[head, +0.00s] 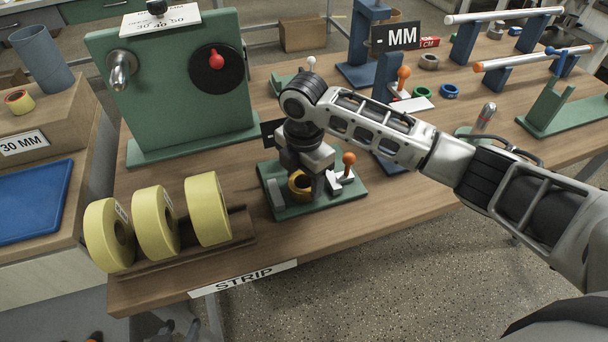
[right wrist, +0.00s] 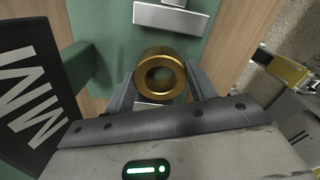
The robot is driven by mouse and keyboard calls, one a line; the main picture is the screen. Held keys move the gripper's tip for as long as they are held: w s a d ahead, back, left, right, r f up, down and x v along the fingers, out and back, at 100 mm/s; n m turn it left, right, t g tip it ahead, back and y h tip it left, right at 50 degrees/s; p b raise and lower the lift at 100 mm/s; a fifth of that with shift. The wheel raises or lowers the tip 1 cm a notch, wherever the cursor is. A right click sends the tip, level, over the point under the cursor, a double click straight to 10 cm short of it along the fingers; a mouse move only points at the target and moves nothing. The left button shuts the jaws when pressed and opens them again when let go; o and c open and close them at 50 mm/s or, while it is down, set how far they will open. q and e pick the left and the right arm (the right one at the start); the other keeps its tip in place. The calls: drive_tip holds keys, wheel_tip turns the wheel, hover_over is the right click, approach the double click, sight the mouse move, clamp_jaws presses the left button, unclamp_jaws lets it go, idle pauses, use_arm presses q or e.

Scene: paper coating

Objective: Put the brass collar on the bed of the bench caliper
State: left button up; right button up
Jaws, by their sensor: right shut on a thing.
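The brass collar (head: 295,190) is upright-bored, a short gold ring, at the bench caliper's green bed (head: 310,208). My right gripper (head: 310,190) comes down from above, shut on the collar. In the right wrist view the collar (right wrist: 160,57) sits between the two fingers (right wrist: 160,88). I cannot tell whether its underside touches the bed. The caliper has a pale block (head: 276,197) on the left and a white slide (head: 340,182) with an orange knob (head: 349,158) on the right. My gripper hides part of the bed. My left gripper is not in view.
A rack of yellow tape rolls (head: 155,222) stands left of the caliper. A green panel machine (head: 175,80) is behind it. A black MM sign (right wrist: 35,95) is close to my right gripper. The table front, by the STRIP label (head: 243,279), is clear.

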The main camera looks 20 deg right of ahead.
drive_tip(key=o, duration=1)
drive_tip(key=shift+o, duration=0.2)
drive_tip(key=shift+r, duration=0.1)
wheel_tip(320, 180, up, 12)
drive_tip(key=b, duration=0.1)
